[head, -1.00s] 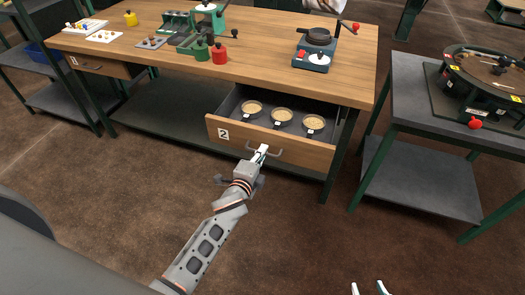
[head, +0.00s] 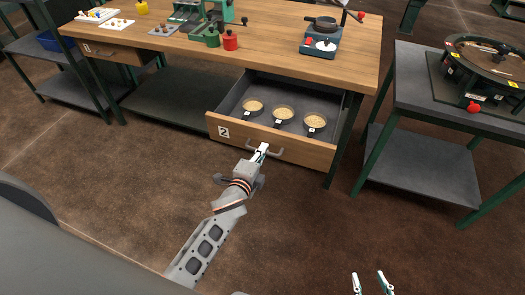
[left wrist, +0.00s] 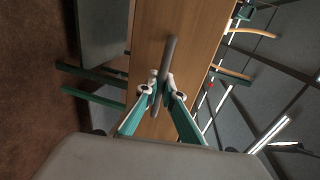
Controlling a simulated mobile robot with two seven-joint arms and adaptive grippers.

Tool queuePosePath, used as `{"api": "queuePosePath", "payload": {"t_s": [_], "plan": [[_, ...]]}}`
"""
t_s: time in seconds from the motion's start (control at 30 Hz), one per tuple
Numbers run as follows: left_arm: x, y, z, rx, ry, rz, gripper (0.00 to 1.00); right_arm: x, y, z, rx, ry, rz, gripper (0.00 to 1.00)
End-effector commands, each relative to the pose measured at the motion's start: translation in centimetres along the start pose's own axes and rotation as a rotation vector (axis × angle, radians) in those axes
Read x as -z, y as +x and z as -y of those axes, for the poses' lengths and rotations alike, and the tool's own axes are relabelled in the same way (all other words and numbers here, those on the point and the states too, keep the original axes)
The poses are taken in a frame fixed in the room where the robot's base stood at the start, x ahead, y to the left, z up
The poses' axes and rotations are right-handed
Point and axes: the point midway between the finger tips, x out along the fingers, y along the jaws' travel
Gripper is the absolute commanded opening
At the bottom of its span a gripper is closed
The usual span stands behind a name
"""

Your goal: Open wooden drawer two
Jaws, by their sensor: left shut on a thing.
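Wooden drawer two (head: 285,149), marked with a "2" label, is pulled out from under the workbench in the head view. Its inside shows, with several small pans of grainy contents. My left gripper (head: 261,152) is shut on the grey bar handle (head: 278,153) at the drawer front. In the left wrist view, the fingers (left wrist: 161,90) close around the handle (left wrist: 169,62), with the wooden front behind. My right gripper (head: 370,283) shows only its two fingertips at the bottom edge of the head view, apart from each other and empty.
Wooden drawer one (head: 112,51) is at the left. A grey side table (head: 415,85) stands at the right. The floor before the drawer is clear.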

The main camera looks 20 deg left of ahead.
Motion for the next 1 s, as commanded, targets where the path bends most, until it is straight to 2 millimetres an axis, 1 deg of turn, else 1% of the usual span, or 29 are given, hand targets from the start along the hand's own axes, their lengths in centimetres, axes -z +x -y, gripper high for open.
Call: {"api": "queuePosePath", "payload": {"t_s": [0.07, 0.1, 0.13, 0.37, 0.43, 0.57, 0.67, 1.0], "plan": [[0.0, 0.0, 0.0, 0.0, 0.0, 0.0, 0.0, 0.1, 0.0, -0.1, -0.001, -0.001, -0.001, 0.4], [0.0, 0.0, 0.0, 0.0, 0.0, 0.0, 0.1, 0.1, 0.0, -0.1, -0.001, -0.001, -0.001, 0.4], [0.0, 0.0, 0.0, 0.0, 0.0, 0.0, 0.14, 0.1, 0.0, -0.1, -0.001, -0.001, -0.001, 0.4], [0.0, 0.0, 0.0, 0.0, 0.0, 0.0, 0.14, -0.1, 0.0, 0.0, 0.0, 0.0, 0.002, 0.4], [0.0, 0.0, 0.0, 0.0, 0.0, 0.0, 0.14, -0.7, -0.3, 0.1, 0.002, -0.002, 0.012, 0.4], [0.0, -0.7, -0.1, -0.001, 0.0, 0.0, 0.14, -0.7, -0.3, 0.1, 0.003, -0.002, 0.012, 0.4], [0.0, -2.0, -0.1, -0.002, 0.0, 0.0, 0.14, -0.6, -0.3, 0.1, 0.002, -0.002, 0.01, 0.4], [0.0, -8.8, -0.1, -0.002, 0.0, 0.0, 0.14, -0.5, -0.2, 0.1, 0.002, -0.001, 0.008, 0.4]]}}
